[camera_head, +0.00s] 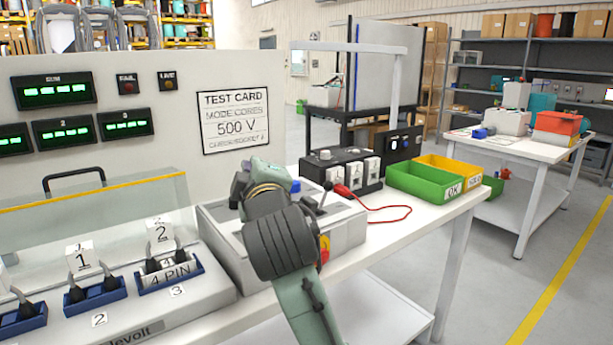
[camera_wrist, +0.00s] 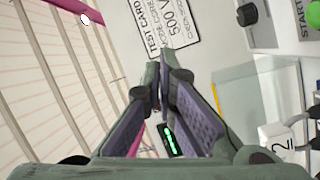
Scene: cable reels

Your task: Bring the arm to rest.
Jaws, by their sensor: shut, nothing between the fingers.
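My gripper (camera_wrist: 155,88) is shut and empty in the wrist view, its two dark fingers meeting at the tips. The test card (camera_wrist: 165,22) on the panel shows beyond the fingers, and a green-lit display (camera_wrist: 169,139) shows beside them. In the head view my arm (camera_head: 283,243) rises from the bottom edge in front of the grey tester box (camera_head: 345,235). I cannot make out the gripper's fingers there. Whether the arm touches the box cannot be told.
Numbered plugs sit in blue sockets (camera_head: 95,292) at the lower left, near a raised clear cover (camera_head: 100,205). A black box (camera_head: 340,170), a red lead (camera_head: 385,209), and green (camera_head: 425,185) and yellow (camera_head: 452,168) bins stand to the right. The aisle floor (camera_head: 500,290) is clear.

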